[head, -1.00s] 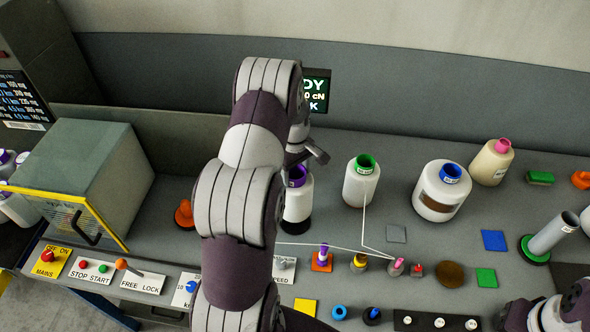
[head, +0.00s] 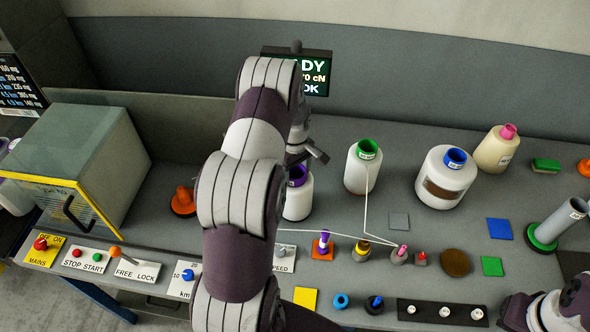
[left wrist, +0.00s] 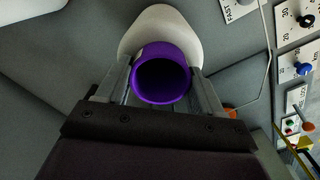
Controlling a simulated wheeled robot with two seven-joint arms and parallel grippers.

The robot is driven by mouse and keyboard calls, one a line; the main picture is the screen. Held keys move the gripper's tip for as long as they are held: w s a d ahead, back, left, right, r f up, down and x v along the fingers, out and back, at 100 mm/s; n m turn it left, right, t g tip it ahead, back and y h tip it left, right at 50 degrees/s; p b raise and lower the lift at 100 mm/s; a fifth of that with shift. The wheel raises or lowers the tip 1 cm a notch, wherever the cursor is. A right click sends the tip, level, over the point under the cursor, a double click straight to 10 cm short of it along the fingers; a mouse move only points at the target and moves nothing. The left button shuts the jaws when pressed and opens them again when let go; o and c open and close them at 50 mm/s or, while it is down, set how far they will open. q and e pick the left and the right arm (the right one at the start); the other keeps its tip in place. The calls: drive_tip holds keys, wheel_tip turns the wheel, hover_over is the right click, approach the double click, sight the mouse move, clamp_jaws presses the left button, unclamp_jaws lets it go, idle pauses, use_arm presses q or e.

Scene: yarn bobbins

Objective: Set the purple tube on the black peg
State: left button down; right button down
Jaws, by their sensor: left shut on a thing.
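The purple tube (head: 298,175) sticks out of the top of a white yarn bobbin (head: 298,203) in the head view, just right of my left forearm. In the left wrist view the tube (left wrist: 163,80) lies between the two fingers of my left gripper (left wrist: 163,88), with the white yarn (left wrist: 160,30) beyond it. My left gripper is shut on the tube, and the bobbin looks upright. I cannot make out the black peg; the spot under the bobbin is hidden. My right gripper is out of the picture; only part of my right arm shows at the lower right corner.
A green-topped bobbin (head: 363,168) stands right of the held one, with a blue-topped bobbin (head: 445,180) farther right. An orange peg (head: 183,201) is at left beside a glass-fronted box (head: 90,150). Small guides and a white thread (head: 366,205) lie in front and right.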

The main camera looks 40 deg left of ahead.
use_arm(q)
drive_tip(key=shift+f, duration=0.25)
drive_tip(key=shift+c, duration=0.3)
unclamp_jaws()
drive_tip(key=shift+r+b, duration=0.2)
drive_tip(key=shift+b, duration=0.15)
wheel_tip(320, 180, up, 12)
drive_tip(key=b, duration=0.3)
drive_tip(key=shift+r, duration=0.15)
drive_tip(key=shift+s, duration=0.1)
